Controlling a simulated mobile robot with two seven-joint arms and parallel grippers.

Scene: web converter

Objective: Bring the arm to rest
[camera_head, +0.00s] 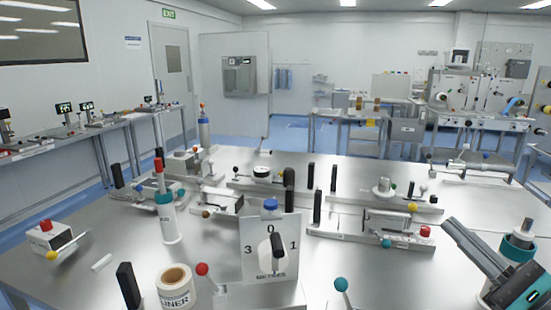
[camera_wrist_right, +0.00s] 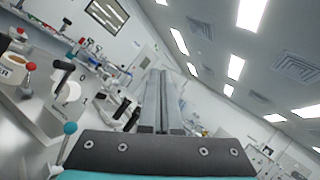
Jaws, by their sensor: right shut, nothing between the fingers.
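My right gripper (camera_head: 452,228) is at the lower right in the head view. Its long dark fingers point up and left, above the right part of the metal table (camera_head: 385,270). In the right wrist view the two fingers (camera_wrist_right: 162,100) lie together, with nothing held between them. They are clear of the fixtures in both views. My left gripper is not in view.
A white panel marked 3, 0, 1 with a black-handled knob (camera_head: 270,247) stands at the table's front middle. Near it are a labelled roll (camera_head: 175,288), a red-ball lever (camera_head: 203,269) and a teal-ball lever (camera_head: 341,284). Metal fixtures (camera_head: 372,237) spread farther back.

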